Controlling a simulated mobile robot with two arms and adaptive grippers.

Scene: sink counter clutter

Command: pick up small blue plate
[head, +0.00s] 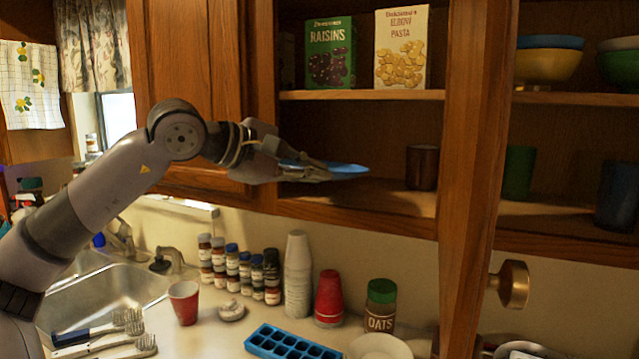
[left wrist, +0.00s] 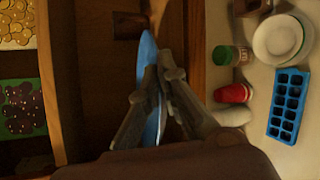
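The small blue plate (head: 338,168) is at the front of the cabinet's lower shelf opening, held roughly level and seen nearly edge-on. My left gripper (head: 318,170) reaches in from the left and is shut on the plate's near edge. In the left wrist view the blue plate (left wrist: 147,50) lies between the two fingers of the left gripper (left wrist: 158,88), with its far part extending past the fingertips. The plate appears a little above the shelf board, but I cannot tell the exact gap. My right gripper is not in view.
The lower shelf (head: 375,197) holds a brown cup (head: 422,167), a green cup (head: 518,172) and a dark blue cup (head: 615,194). Raisins (head: 330,52) and pasta (head: 401,48) boxes stand above. The counter below is cluttered.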

